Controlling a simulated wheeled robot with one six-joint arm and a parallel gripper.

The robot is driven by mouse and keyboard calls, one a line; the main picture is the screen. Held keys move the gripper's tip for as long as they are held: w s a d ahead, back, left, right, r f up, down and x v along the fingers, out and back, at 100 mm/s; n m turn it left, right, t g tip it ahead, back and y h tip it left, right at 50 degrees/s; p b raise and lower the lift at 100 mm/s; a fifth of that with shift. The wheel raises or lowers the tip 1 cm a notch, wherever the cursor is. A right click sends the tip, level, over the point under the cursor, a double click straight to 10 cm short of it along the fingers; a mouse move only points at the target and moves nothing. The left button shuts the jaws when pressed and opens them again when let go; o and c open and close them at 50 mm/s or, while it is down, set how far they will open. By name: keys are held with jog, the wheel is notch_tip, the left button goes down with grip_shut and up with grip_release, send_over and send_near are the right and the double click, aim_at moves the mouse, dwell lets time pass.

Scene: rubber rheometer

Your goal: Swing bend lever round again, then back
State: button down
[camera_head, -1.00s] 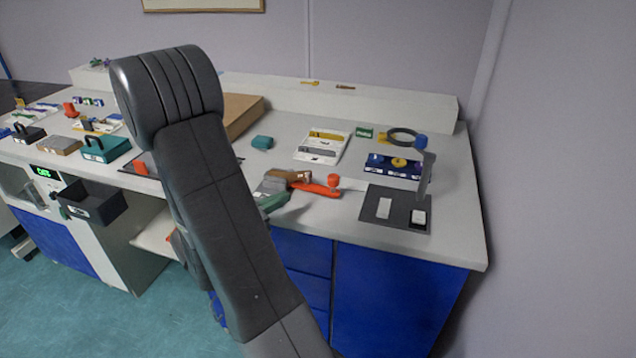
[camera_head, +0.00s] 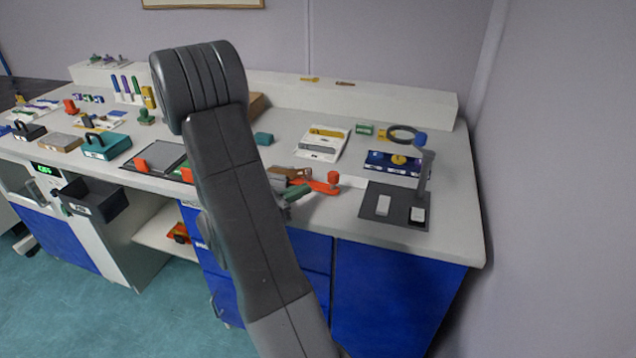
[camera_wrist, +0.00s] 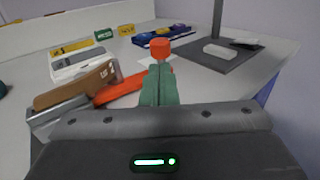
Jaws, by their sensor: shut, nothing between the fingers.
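The bend lever (camera_head: 318,186) is an orange-red arm lying flat near the bench's front edge, with an upright red knob (camera_head: 333,177) at its right end. Its left end meets a brown and grey bending block (camera_head: 292,174), partly hidden by my arm. In the wrist view, the lever (camera_wrist: 118,93) runs from the brown block (camera_wrist: 80,88) towards the knob (camera_wrist: 160,48). My gripper (camera_wrist: 160,70) has green fingers, shut and empty, just on the near side of the knob. In the head view, my gripper (camera_head: 298,192) is left of the knob. I cannot tell whether it touches the lever.
A dark mat (camera_head: 379,216) with a white block and a post stands to the right. Behind are a white tray (camera_head: 322,153) and a blue holder (camera_head: 378,163). A black plate (camera_head: 165,158) with red knobs lies left of my arm.

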aim_at(328, 176)
jog(key=shift+x, duration=2.75)
jog(key=shift+w+d, duration=0.15)
jog(key=shift+d, duration=0.05)
jog(key=shift+w+d, duration=0.2)
jog(key=shift+w+d+f+b, duration=0.1)
jog(key=shift+w+d+b, duration=0.35)
jog(key=shift+w, duration=0.25)
jog(key=shift+w+d+n+t+y+b, duration=0.45)
jog(key=shift+w+n+t+y, duration=0.1)
jog(key=shift+n+t+y, duration=0.2)
jog(key=shift+w+d+b, duration=0.2)
jog(key=shift+w+b, duration=0.5)
jog(key=shift+w, duration=0.6)
